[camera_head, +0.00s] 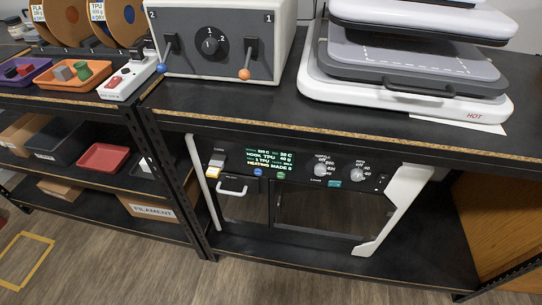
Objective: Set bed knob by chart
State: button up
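A printer-like machine (233,236) with white side frames stands on the shelf under the bench top. Its black front panel has two round pale knobs side by side. The left knob (320,170) has a label above it that looks like "NOZZLE". The right knob (357,174) looks labelled "BED", with small numbers around it. Its exact pointer setting is too small to read. A green-lit display (266,160) left of the knobs shows lines including "TPU" and "HEATING"; the numbers are blurred. No chart is clearly recognisable. My gripper is not in view.
A grey switch box (218,45) with two levers and a heat press (400,80) marked "HOT" stand on the bench. Spools with labels (97,11), a power strip (128,77) and coloured trays (101,157) are at left. The floor (110,260) in front is clear.

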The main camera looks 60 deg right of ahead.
aim_at(357, 174)
jog(key=i+z, duration=0.1)
jog(key=z, duration=0.35)
jog(key=i+j+z, duration=0.1)
jog(key=z, duration=0.3)
jog(key=j+z, duration=0.1)
jog(key=z, duration=2.05)
jog(key=j, duration=0.1)
